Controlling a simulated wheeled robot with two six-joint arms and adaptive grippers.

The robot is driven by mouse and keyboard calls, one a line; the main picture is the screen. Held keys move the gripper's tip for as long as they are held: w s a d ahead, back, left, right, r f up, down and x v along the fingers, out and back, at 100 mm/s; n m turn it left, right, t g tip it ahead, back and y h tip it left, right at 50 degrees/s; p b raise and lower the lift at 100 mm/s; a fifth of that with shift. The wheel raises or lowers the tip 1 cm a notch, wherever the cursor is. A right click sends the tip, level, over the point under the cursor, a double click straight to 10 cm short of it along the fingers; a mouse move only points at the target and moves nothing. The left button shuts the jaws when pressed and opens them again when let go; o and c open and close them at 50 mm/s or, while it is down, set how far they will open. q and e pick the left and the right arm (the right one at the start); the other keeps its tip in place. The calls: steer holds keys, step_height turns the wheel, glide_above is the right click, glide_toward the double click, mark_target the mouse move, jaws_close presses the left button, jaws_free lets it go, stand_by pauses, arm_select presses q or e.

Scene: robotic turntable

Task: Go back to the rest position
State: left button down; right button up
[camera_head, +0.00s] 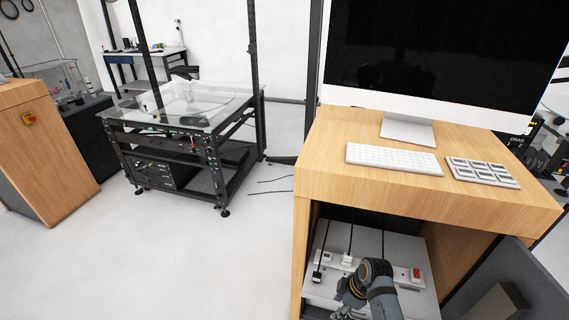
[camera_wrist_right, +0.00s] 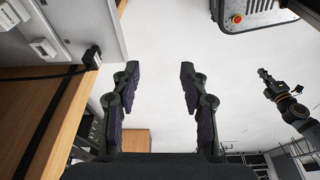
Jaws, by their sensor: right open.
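My right gripper (camera_head: 345,300) is low in the head view, in front of the open compartment under the wooden desk (camera_head: 425,188). In the right wrist view its two dark fingers (camera_wrist_right: 160,80) are spread wide with nothing between them, over pale floor. Another arm with orange rings, which looks like my left, stands at the right of that view. Its small gripper (camera_wrist_right: 264,74) is too small to read. The left arm does not show in the head view.
A power strip (camera_head: 340,262) with plugs lies in the compartment. A monitor (camera_head: 440,60), keyboard (camera_head: 394,158) and grey key pad (camera_head: 482,171) are on the desk. A glass-topped black frame (camera_head: 190,125) stands further back. Open floor (camera_head: 180,260) lies left of the desk.

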steer(key=s+d+f+m+h, duration=0.1)
steer(key=s+d+f+m, duration=0.2)
steer(key=f, duration=0.4)
steer(key=s+d+f+m, duration=0.1)
steer(key=s+f+m, duration=0.1)
steer(key=s+f, duration=0.4)
steer(key=s+d+f+m+h, duration=0.1)
steer(key=s+d+f+m, duration=0.15)
steer(key=f, duration=0.55)
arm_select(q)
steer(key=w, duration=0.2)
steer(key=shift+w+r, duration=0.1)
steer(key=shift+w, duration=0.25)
arm_select(e)
steer(key=s+d+f+m, duration=0.1)
steer(key=s+f+m, duration=0.1)
steer(key=s, duration=0.5)
steer(key=s+d+f+m+h, duration=0.1)
steer(key=s+d+f+m, duration=0.1)
steer(key=s+f, duration=0.3)
steer(key=s+d+f+m, duration=0.2)
steer(key=s+f, duration=0.1)
steer(key=s, duration=0.7)
steer(key=shift+s+f+m+h, duration=0.15)
steer(key=shift+f+m+h, duration=0.15)
steer(key=shift+f+m, duration=0.05)
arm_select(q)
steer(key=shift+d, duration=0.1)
